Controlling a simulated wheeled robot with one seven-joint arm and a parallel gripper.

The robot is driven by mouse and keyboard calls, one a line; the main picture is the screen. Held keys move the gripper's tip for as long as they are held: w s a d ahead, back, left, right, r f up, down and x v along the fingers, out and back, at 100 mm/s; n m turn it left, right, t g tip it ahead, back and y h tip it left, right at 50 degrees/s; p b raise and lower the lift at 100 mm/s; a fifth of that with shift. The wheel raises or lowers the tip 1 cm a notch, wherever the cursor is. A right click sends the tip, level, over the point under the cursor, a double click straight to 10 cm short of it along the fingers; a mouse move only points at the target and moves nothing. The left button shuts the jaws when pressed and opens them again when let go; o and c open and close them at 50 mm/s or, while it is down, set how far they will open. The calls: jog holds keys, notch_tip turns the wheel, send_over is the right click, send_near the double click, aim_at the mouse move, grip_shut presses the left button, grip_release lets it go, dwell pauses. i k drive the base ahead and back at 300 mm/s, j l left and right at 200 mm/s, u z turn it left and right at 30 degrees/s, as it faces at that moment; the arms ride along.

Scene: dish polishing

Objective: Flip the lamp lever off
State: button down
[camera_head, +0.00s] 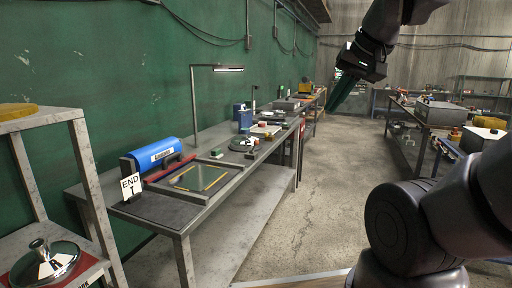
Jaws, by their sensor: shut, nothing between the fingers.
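The lamp (193,108) stands on the long bench against the green wall. It is a thin grey post with an arm reaching right to a bright, lit bar (228,69). I cannot make out its lever at this size. My gripper (334,104) is high in the upper right of the picture, over the aisle as seen here. Its dark green fingers are shut, point down and left, and hold nothing. It is well to the right of the lamp and apart from it.
A shelf (88,180) with a shiny lid (45,264) is at near left. The aisle floor (335,180) is clear.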

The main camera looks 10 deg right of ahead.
aim_at(256, 142)
jog(key=j+z, duration=0.25)
jog(key=j, duration=0.6)
jog(key=k+j+z, duration=0.25)
jog(key=j, duration=0.6)
jog(key=i+l+u, duration=0.15)
jog(key=i+l, duration=1.7)
jog(key=i+j, duration=0.05)
